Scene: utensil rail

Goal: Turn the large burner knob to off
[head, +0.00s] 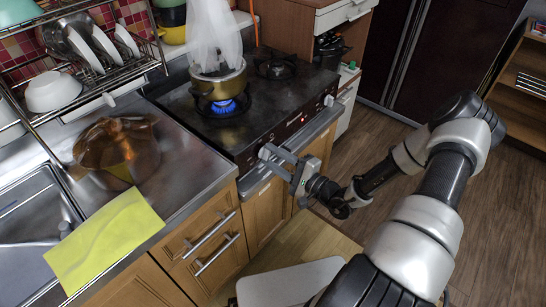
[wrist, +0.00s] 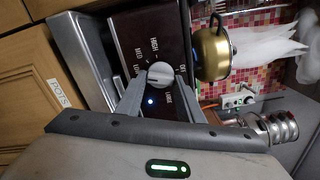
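The large burner knob (wrist: 160,75) is a pale round knob with a raised grip bar on the dark panel, marked HIGH, MED and LOW around it. My gripper (wrist: 160,90) is open, with one finger on each side of the knob; whether the fingers touch it cannot be told. In the head view my gripper (head: 274,156) reaches the stove front at the knob (head: 263,152), which it partly hides. A blue flame (head: 225,107) burns under a brass-coloured pot (head: 220,80) with white steam above it. A small blue-white light (wrist: 151,101) shows beside the knob.
A second, smaller knob (head: 328,100) sits further right on the stove front. A metal rail (head: 300,148) runs below the panel. The floor at right is clear.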

